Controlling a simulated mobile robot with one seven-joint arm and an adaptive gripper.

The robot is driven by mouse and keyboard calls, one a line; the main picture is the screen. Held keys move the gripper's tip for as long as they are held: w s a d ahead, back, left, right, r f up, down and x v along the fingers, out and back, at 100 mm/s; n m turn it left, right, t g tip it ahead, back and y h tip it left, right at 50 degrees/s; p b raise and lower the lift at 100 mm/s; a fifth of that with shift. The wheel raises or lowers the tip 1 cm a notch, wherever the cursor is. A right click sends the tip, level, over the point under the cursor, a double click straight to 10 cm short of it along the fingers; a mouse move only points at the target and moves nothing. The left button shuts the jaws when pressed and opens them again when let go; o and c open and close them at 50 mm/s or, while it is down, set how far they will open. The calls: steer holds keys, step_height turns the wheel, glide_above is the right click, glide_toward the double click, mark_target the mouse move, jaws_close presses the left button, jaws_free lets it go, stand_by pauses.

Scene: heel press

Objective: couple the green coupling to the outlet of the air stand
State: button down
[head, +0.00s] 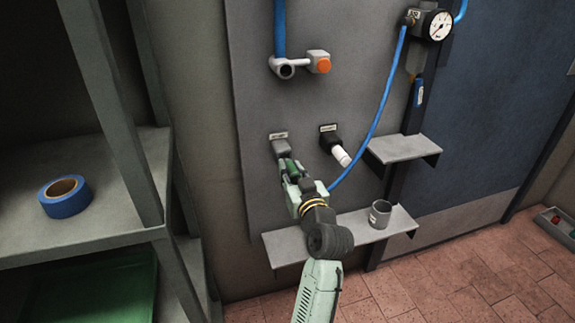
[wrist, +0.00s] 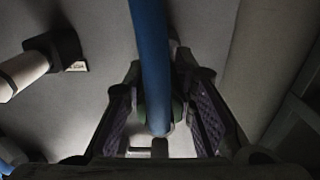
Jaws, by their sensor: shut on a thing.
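My gripper (head: 290,172) is shut on the green coupling (head: 293,168) in front of the panel. In the wrist view, my gripper's dark padded fingers (wrist: 160,120) stand on both sides of the coupling (wrist: 177,108), which shows only as narrow green edges behind the blue hose (wrist: 150,60). A grey outlet block (head: 281,148) with a small label sits on the panel (head: 250,100) just beyond the coupling. I cannot tell whether the coupling touches it or is seated; the joint is hidden by hose and fingers.
A black block (head: 328,136) with a white-ended fitting (head: 341,155) is to the right. A pressure gauge (head: 437,25) hangs above. A grey cup (head: 380,213) stands on a low ledge (head: 290,248). At left, a shelf holds a blue tape roll (head: 64,197).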

steer(key=shift+v, duration=1.7)
steer(key=shift+s, duration=0.15)
steer(key=v, duration=0.3)
steer(key=shift+b, duration=0.3)
steer(key=shift+r, duration=0.1)
step_height(320, 180, up, 24)
steer(key=p, duration=1.4)
stand_by(0.5)
glide_above(296, 180)
steer(key=w, duration=0.2)
steer(key=shift+s+a, duration=0.1)
steer(key=shift+a, duration=0.2)
stand_by(0.6)
